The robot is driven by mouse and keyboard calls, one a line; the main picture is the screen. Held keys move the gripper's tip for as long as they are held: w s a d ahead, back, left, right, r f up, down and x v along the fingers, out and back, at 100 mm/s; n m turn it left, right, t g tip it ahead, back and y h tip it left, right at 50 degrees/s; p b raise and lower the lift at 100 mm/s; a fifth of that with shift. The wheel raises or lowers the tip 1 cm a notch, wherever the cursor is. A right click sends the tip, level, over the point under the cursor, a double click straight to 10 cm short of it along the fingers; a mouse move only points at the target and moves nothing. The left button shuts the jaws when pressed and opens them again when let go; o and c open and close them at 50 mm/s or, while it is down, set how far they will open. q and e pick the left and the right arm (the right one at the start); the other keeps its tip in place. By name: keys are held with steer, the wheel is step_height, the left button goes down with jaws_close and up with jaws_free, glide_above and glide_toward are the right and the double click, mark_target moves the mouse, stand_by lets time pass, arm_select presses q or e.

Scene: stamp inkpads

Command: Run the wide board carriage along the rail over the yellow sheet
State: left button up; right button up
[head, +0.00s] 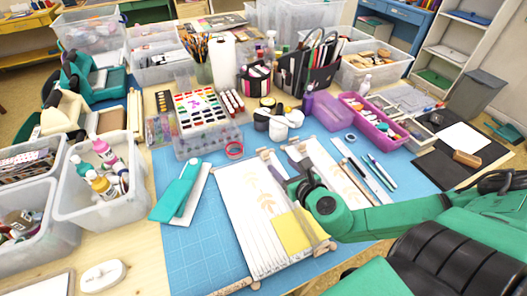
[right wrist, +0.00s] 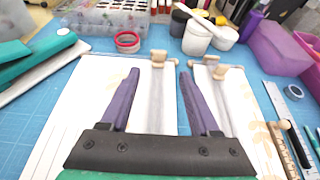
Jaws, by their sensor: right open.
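The yellow sheet (head: 298,232) lies flat on a pale board near the front of the blue mat. A white board (head: 232,205) with long stripes and faint tan prints lies beside it. Pale rail-like strips run lengthwise, with wooden pieces at their far ends (right wrist: 158,58) (right wrist: 207,62). I cannot tell which piece is the wide board carriage. My right gripper (head: 285,160) hovers over the far part of the boards, beyond the yellow sheet. Its purple fingers (right wrist: 158,75) are open, apart, with a pale strip visible between them and nothing gripped. My left gripper is not in view.
A teal tool (head: 182,190) on a white base lies left of the boards. A red ring (head: 234,150), white pots (head: 280,125) and a purple box (head: 372,118) stand beyond. Pens and a ruler (head: 352,160) lie right. The mat's front left is clear.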

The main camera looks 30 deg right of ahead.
mark_target(266, 151)
steer(key=b+x, duration=0.1)
steer(key=x, duration=0.2)
steer(key=shift+w+f, duration=0.2)
steer(key=x, duration=0.9)
steer(key=shift+w+a+f, duration=0.1)
steer(key=shift+w+a, duration=0.05)
steer(key=shift+w, duration=0.05)
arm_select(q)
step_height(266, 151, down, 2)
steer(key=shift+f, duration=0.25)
arm_select(e)
jaws_close()
